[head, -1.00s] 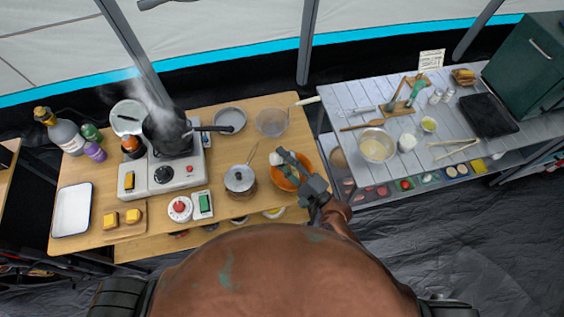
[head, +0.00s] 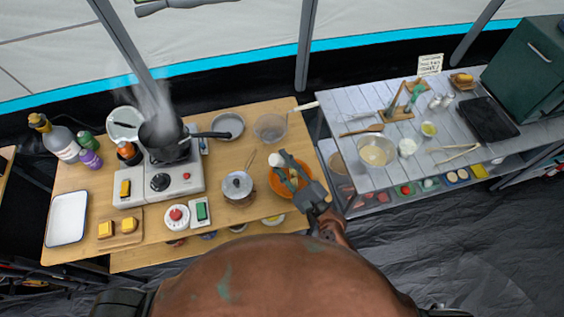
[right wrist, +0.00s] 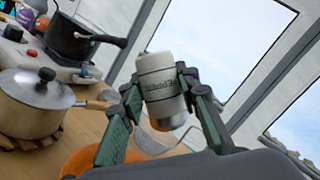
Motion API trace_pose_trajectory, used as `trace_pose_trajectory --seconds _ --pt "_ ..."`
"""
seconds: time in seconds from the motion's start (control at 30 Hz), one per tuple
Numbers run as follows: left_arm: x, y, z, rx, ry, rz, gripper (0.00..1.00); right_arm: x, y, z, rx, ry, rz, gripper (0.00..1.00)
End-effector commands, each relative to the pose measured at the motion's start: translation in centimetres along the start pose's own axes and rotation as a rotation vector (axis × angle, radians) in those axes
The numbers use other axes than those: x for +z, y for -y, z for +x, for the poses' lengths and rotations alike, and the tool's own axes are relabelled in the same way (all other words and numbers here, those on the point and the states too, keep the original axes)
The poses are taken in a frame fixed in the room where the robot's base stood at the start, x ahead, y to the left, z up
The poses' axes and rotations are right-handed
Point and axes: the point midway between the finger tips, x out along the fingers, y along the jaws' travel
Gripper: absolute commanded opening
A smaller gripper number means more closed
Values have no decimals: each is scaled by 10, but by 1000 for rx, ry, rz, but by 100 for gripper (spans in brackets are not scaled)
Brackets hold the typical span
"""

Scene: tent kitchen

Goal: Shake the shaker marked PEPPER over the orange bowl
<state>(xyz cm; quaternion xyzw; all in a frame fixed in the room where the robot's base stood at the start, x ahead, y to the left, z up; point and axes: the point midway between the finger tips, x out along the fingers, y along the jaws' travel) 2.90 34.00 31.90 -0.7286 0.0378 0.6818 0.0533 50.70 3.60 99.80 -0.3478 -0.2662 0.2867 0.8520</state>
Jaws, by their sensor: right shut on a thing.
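My right gripper (head: 281,161) is shut on the white pepper shaker (head: 275,160) above the orange bowl (head: 277,187). In the right wrist view the shaker (right wrist: 160,88) sits between the two green-sided fingers (right wrist: 159,95). Its lettering reads PEPPER and appears turned over, with the shaker tilted. The orange bowl (right wrist: 72,162) shows partly below the fingers there. The gripper and arm hide part of the bowl in the head view. My left gripper is not in view.
A lidded pot (head: 237,186) stands just left of the bowl. A strainer (head: 270,127) lies behind it. A steaming black pan (head: 163,136) is on the stove (head: 187,179) farther left. A grey table (head: 350,100) with other bowls and utensils stands to the right.

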Motion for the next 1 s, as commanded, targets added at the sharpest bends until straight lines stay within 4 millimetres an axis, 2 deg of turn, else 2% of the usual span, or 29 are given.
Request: trace_pose_trajectory --seconds 0.03,0.1,0.23,0.53,0.83,1.0 --pt "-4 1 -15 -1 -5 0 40 11 13 4 -2 2 -2 3" --pt "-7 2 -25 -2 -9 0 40 17 20 7 -2 2 -2 3" --pt "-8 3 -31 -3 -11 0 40 20 24 8 -1 1 -1 3" --pt "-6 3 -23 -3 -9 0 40 14 18 6 0 0 0 3" --pt "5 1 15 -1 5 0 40 -12 -15 -5 1 0 1 3" --pt "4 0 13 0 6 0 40 -10 -13 -4 -1 1 0 3"
